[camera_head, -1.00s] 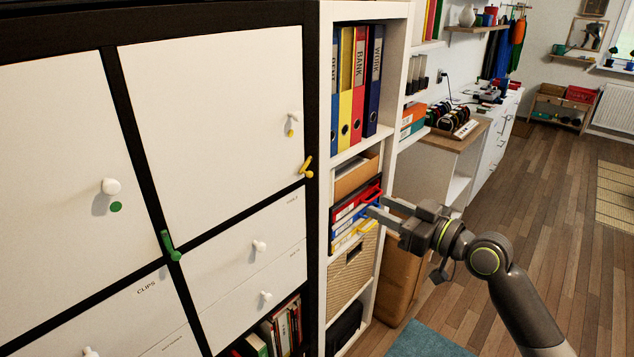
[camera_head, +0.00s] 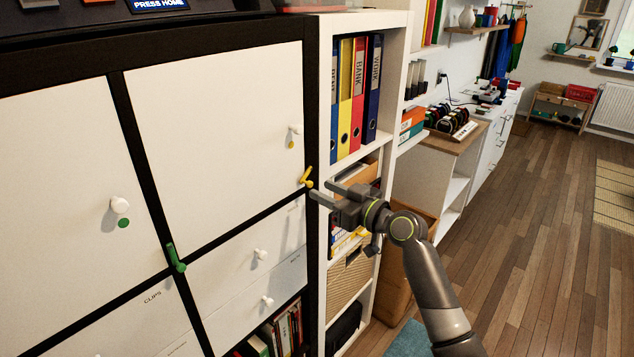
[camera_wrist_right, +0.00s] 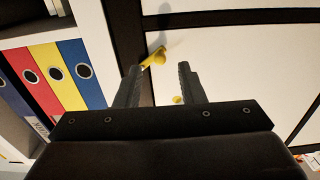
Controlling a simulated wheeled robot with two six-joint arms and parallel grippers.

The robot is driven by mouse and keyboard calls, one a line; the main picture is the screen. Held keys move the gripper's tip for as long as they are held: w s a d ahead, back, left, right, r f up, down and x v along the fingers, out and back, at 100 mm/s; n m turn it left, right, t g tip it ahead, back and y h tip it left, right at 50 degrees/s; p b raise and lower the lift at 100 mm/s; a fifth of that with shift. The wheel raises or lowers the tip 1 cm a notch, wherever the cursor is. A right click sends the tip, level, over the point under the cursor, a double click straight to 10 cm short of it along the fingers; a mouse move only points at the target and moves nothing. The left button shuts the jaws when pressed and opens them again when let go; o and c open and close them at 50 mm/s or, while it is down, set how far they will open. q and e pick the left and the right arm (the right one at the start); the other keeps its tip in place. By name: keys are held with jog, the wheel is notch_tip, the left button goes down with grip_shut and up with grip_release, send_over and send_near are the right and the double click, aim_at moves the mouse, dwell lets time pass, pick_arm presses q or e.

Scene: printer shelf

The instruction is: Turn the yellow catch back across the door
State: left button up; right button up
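The yellow catch (camera_head: 307,178) sits on the black frame at the lower right corner of the upper right white door (camera_head: 215,135). It slants in the head view; I cannot tell whether it overlaps the door edge. The door looks shut and has a white knob (camera_head: 294,131) with a yellow dot. My right gripper (camera_head: 319,189) is open and empty, its fingertips just right of and below the catch. In the right wrist view the catch (camera_wrist_right: 154,58) shows ahead between the fingertips (camera_wrist_right: 158,70), with no clear contact. My left gripper is out of view.
A green catch (camera_head: 175,258) sits on the frame at the left door's corner. White drawers with knobs lie below the door. A white shelf (camera_head: 397,60) with binders (camera_head: 358,95) stands close to the right. Open wooden floor (camera_head: 540,220) lies further right.

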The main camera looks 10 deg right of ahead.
aim_at(312, 184)
jog(key=shift+x, duration=1.65)
jog(key=shift+c, duration=0.3)
grip_shut()
